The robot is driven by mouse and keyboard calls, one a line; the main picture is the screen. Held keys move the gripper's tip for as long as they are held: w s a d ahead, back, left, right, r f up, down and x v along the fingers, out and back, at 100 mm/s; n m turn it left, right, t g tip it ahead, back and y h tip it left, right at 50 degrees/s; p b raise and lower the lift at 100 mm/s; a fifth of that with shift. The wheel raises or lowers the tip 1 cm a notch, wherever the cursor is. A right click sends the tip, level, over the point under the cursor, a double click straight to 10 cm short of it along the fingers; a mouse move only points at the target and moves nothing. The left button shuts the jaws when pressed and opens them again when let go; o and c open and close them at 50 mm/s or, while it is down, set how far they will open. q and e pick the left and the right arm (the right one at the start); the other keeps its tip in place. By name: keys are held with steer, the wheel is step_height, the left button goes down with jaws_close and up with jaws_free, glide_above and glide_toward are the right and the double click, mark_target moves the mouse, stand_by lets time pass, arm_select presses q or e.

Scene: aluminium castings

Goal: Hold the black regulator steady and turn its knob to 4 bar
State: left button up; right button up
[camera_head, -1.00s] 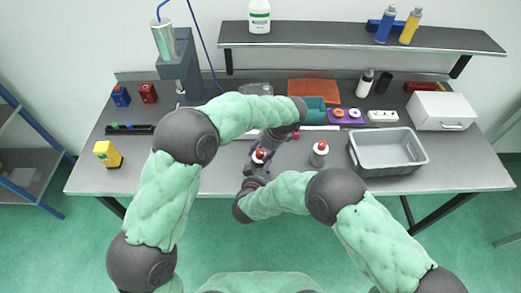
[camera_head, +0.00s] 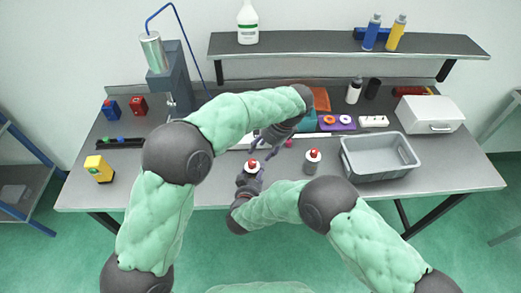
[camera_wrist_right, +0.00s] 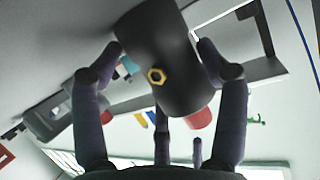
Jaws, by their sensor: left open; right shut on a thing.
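The black regulator (camera_head: 251,179) has a red knob (camera_head: 252,166) over a pale ring and stands near the table's front edge. My right gripper (camera_head: 249,185) is shut on its body. In the right wrist view the dark cylindrical body (camera_wrist_right: 170,60), with a brass hex fitting (camera_wrist_right: 156,76), sits between the fingers of my right gripper (camera_wrist_right: 160,75); part of the red knob (camera_wrist_right: 199,118) shows beyond it. My left gripper (camera_head: 262,143) is open and empty, just behind and above the knob, apart from it in the head view. The dial reading is too small to tell.
A second, grey unit with a red top (camera_head: 312,163) stands to the right. A grey bin (camera_head: 380,172) is further right, with a white box (camera_head: 430,113) behind it. A yellow block (camera_head: 98,169) and a black rack (camera_head: 119,143) are at left. The left table front is mostly clear.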

steer(key=o, duration=1.4)
steer(key=shift+o, duration=0.2)
